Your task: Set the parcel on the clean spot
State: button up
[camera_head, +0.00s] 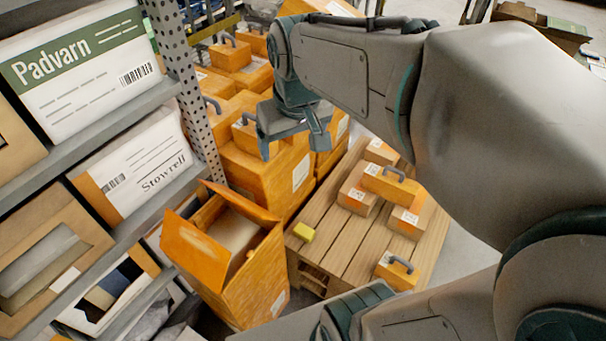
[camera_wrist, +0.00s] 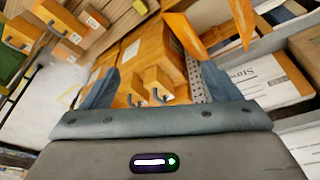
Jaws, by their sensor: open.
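My gripper (camera_head: 292,142) is open and empty above a stack of orange boxes in the head view. In the wrist view its fingers (camera_wrist: 160,76) stand apart, with two orange handled parcels (camera_wrist: 158,84) (camera_wrist: 129,88) beyond them. The wooden pallet (camera_head: 330,245) lies right of the stack and carries several orange parcels. One handled parcel (camera_head: 388,186) lies across others, and another (camera_head: 397,272) sits near the front. I cannot tell which parcel is meant. Bare boards show on the pallet's left and middle; no marked clean spot is distinguishable.
An open orange carton (camera_head: 252,268) with raised flaps stands between pallet and rack. The rack's perforated post (camera_head: 187,85) and shelves with white packages (camera_head: 135,165) close off the left.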

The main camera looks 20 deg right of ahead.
jog(key=s+f+m, duration=0.1)
jog(key=s+f, duration=0.3)
jog(key=s, duration=0.3)
jog(key=shift+s+f, duration=0.3)
jog(key=shift+s, duration=0.1)
jog(key=shift+d, duration=0.1)
dwell(0.5)
